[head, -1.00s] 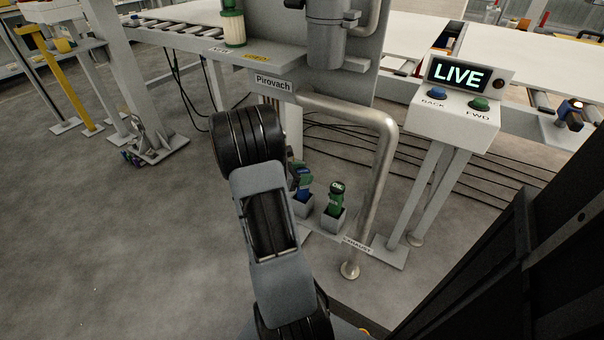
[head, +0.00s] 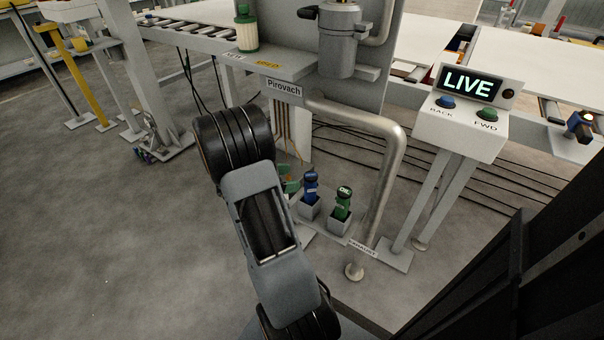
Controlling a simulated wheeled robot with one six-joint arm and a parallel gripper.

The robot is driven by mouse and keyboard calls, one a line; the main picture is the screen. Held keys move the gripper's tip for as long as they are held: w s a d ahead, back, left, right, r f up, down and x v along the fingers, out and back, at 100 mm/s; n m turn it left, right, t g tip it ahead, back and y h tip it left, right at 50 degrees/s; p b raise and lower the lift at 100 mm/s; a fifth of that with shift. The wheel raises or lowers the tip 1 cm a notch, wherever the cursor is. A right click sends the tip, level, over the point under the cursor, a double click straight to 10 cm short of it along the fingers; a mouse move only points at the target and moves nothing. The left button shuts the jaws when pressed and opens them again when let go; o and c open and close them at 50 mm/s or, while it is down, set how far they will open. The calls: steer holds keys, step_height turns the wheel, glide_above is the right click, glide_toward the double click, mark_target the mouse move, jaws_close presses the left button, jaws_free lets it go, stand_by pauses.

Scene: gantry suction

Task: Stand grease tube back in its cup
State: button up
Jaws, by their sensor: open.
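A blue tube (head: 311,186) stands in the left of two small grey cups (head: 311,208) on a low shelf by the column. It is close to upright, and its label is too small to read; it appears to be the grease tube. A green bottle marked OIL (head: 343,201) stands in the right cup (head: 339,222). My gripper (head: 290,180) shows only as green finger parts just left of the blue tube, with a small gap between them. It is open and nothing shows in it. My arm hides the rest of it.
A bent steel exhaust pipe (head: 391,165) rises just right of the cups. The Pirovach shelf (head: 300,80) overhangs behind and above. A control box with a LIVE sign (head: 468,84) stands at right. The floor at left (head: 90,240) is clear.

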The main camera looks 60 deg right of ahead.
steer(key=shift+p+v, duration=0.4)
steer(key=shift+v, duration=1.7)
steer(key=s+a+r+m+t+y+p, duration=0.1)
steer(key=a+r+m+t+y+p, duration=0.2)
steer(key=a+r+p, duration=0.6)
steer(key=s+a+r+m+t+y+p, duration=0.1)
steer(key=a+r+m+t+y+p, duration=0.3)
steer(key=a+r+p, duration=0.6)
steer(key=s+a+r+m+t+y+p, duration=0.1)
steer(key=a+r+m+t+y+p, duration=0.3)
steer(key=a+r+p, duration=0.6)
step_height(320, 180, up, 10)
steer(key=shift+s+f+m+y+p, duration=0.15)
steer(key=shift+s+m+y+p, duration=0.15)
steer(key=shift+y, duration=0.5)
steer(key=shift+c, duration=0.4)
